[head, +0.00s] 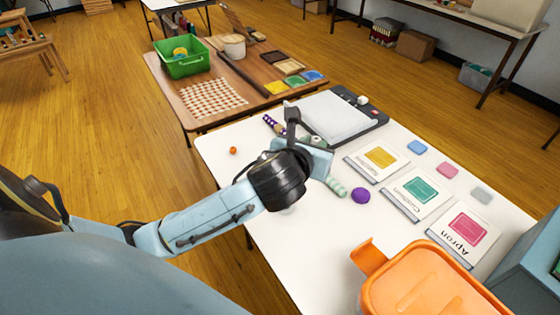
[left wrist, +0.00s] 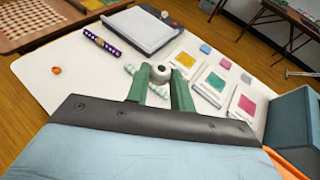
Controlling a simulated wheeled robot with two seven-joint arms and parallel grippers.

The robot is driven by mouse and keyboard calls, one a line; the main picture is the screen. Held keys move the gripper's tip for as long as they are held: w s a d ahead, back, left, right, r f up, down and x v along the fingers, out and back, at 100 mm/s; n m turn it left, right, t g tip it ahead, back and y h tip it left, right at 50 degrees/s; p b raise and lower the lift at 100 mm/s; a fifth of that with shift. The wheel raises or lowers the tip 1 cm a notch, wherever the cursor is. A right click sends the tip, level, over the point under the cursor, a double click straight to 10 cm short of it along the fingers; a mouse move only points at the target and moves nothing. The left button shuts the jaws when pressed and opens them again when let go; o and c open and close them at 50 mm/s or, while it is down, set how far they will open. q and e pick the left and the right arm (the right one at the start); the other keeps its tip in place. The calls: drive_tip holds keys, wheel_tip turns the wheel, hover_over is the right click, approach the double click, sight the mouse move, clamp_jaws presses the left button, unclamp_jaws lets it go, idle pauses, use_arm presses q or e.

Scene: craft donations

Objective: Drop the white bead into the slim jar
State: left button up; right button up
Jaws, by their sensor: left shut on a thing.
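My left gripper (head: 316,144) is above the white table, mostly hidden behind its own wrist in the head view. In the left wrist view its two green fingers (left wrist: 161,82) are shut on the white bead (left wrist: 160,73), a small pale ball with a dark hole. The bead is held near the fingertips, with a green-and-white striped roll (left wrist: 131,69) beyond it. I cannot make out the slim jar in either view; the wrist and arm cover part of the table. My right gripper is not in view.
On the table (head: 285,262) are an orange bead (head: 233,150), a purple ball (head: 360,195), a purple patterned roll (head: 272,125), a paper trimmer (head: 335,117) and several labelled cards (head: 418,191). An orange bin (head: 420,285) stands at the near edge.

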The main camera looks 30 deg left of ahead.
use_arm(q)
drive_tip(key=a+f+n+g+y+b, duration=0.1)
drive_tip(key=a+f+n+y, duration=0.1)
drive_tip(key=f, duration=0.5)
drive_tip(key=a+f+n+g+y+b, duration=0.1)
drive_tip(key=a+f+n+y, duration=0.2)
drive_tip(key=f, duration=0.5)
drive_tip(key=shift+s+a+y+b, duration=0.3)
drive_tip(key=shift+a+b, duration=0.05)
drive_tip(key=shift+b, duration=0.05)
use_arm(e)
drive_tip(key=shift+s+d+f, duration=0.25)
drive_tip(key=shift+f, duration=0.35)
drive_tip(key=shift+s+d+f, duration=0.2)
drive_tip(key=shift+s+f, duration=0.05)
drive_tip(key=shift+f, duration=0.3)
use_arm(q)
drive_tip(key=shift+s+f+p, duration=0.1)
drive_tip(key=shift+f+p, duration=0.15)
drive_tip(key=shift+p, duration=0.1)
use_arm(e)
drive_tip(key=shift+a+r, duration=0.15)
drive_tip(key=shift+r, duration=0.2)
use_arm(q)
drive_tip(key=shift+f, duration=0.35)
drive_tip(key=shift+f, duration=0.35)
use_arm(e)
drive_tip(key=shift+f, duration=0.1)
use_arm(q)
drive_tip(key=shift+f, duration=0.4)
